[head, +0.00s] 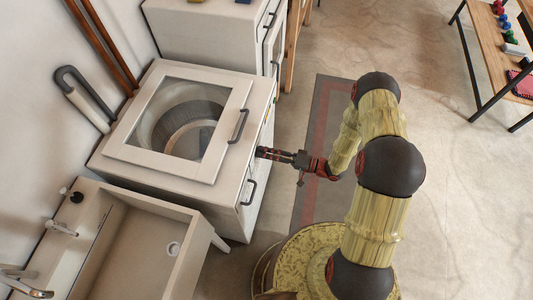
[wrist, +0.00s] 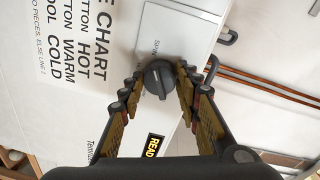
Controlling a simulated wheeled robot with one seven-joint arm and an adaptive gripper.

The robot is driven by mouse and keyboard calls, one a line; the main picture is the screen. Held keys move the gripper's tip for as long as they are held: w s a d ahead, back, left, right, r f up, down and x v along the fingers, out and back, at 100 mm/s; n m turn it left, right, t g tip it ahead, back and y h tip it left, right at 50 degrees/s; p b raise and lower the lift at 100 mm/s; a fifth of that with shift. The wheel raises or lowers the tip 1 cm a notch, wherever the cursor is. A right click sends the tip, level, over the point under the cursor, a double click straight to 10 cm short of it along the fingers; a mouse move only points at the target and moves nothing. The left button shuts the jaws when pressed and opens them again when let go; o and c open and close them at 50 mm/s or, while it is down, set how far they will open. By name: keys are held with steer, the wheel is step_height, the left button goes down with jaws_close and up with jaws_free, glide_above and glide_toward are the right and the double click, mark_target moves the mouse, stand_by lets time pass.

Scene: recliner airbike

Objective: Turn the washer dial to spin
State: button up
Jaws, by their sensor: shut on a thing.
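The washer (head: 130,160) is a white top-loader with a glass lid, left of centre in the head view. Its dial (wrist: 158,78) is a dark round knob with a raised grip bar, on the white front panel in the wrist view. The word "SPIN" is printed beside the dial, on a pale plate (wrist: 175,35). My gripper (head: 262,152) is at the washer's front face, and it also shows in the wrist view (wrist: 158,85). Its two fingers stand on either side of the dial, closed onto it. The dial's pointer position cannot be told clearly.
A utility sink (head: 150,235) stands beside the washer at lower left. A white cabinet (head: 205,35) stands behind it. A dark handle (head: 249,190) sticks out of the washer's front near my gripper. A shelf (head: 490,50) is at upper right.

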steer(key=shift+f, duration=0.1)
steer(key=o, duration=1.2)
steer(key=shift+c, duration=0.2)
steer(key=shift+d, duration=0.1)
steer(key=v, duration=1.1)
steer(key=shift+d, duration=0.4)
steer(key=shift+s, duration=0.15)
